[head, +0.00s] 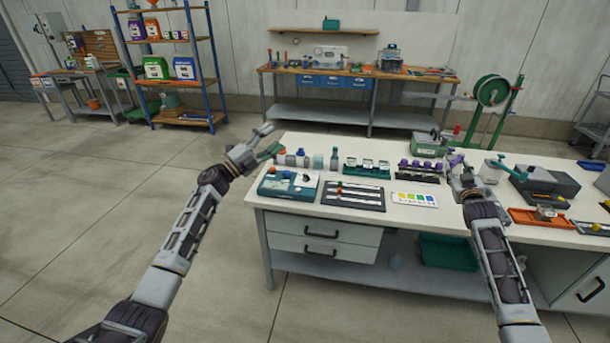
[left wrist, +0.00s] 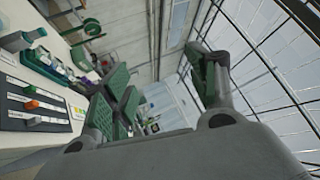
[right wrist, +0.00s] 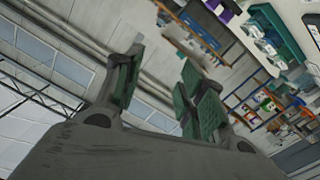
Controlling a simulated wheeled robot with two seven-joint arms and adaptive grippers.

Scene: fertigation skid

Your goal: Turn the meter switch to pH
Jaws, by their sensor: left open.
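The blue-and-white meter box (head: 288,184) sits at the near left corner of the white bench. Small knobs show on its top, but its switch position and lettering are too small to read. My left gripper (head: 270,141) is open and empty, above and behind the meter, near the bench's left edge and apart from the meter. Its spread green-padded fingers show in the left wrist view (left wrist: 168,90). My right gripper (head: 468,163) is over the middle of the bench, well right of the meter. Its fingers stand apart and empty in the right wrist view (right wrist: 160,92).
A dark slider panel (head: 353,196) with coloured knobs lies right of the meter. Several small bottles (head: 302,158) stand behind it. A green rack (head: 367,169) and a colour card (head: 414,199) are further right. Air left of the bench is free.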

